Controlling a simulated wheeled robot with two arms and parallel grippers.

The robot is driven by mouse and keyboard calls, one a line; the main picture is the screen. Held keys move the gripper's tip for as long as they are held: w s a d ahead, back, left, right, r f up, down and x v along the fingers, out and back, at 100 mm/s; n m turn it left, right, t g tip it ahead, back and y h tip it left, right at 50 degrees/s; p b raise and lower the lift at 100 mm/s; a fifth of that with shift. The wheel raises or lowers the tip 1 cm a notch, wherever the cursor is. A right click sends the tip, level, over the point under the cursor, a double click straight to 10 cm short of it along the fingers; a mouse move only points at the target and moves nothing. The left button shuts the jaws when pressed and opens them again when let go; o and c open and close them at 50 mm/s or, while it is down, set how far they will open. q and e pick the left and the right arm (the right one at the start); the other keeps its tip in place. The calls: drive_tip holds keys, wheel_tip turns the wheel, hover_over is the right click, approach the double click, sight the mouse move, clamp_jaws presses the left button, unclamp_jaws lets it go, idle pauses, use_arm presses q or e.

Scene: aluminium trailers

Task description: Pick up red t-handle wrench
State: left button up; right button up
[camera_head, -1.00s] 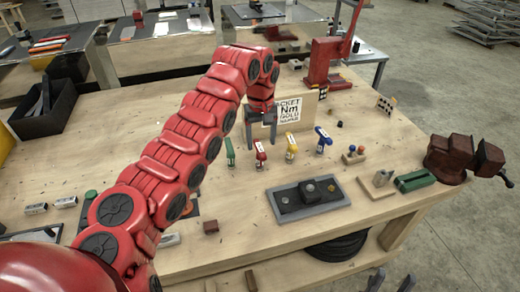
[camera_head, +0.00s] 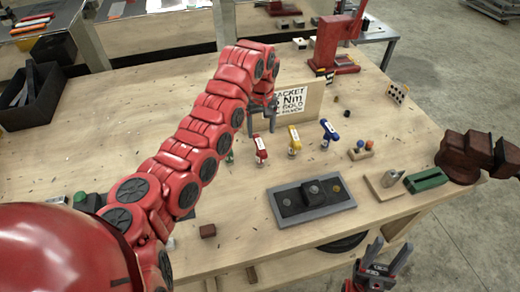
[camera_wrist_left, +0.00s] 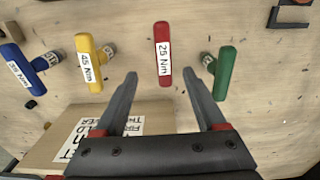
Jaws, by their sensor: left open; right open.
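The red t-handle wrench (camera_head: 261,152) stands upright on the wooden bench. In the left wrist view its red handle (camera_wrist_left: 163,50) shows a "25 Nm" label and lies in the gap between the fingers. My left gripper (camera_head: 262,128) is open and empty, just above and behind the red wrench. My right gripper (camera_head: 390,250) is open and empty at the bottom right, in front of the bench edge.
The yellow wrench (camera_head: 294,140) and blue wrench (camera_head: 328,134) stand to the right. The green wrench (camera_wrist_left: 224,72) is close beside my left gripper. A sign board (camera_head: 313,100) stands behind. A grey-rimmed tray (camera_head: 288,220) lies in front; a vise (camera_head: 465,157) is at right.

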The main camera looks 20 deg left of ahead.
sight(261, 142)
use_arm(q)
wheel_tip(261, 142, down, 6)
drive_tip(key=shift+f+p, duration=0.1)
drive_tip(key=shift+p, duration=0.25)
drive_tip(key=shift+s+a+f+p, duration=0.1)
drive_tip(key=shift+s+f+p, duration=0.1)
drive_tip(key=shift+f+p, duration=0.35)
drive_tip(key=f+p, duration=0.2)
drive_tip(key=f, duration=0.1)
drive_tip(key=shift+s, duration=0.35)
drive_tip(key=shift+f, duration=0.4)
drive_tip(key=shift+w+f, duration=0.1)
drive_tip(key=shift+f, duration=0.05)
clamp_jaws()
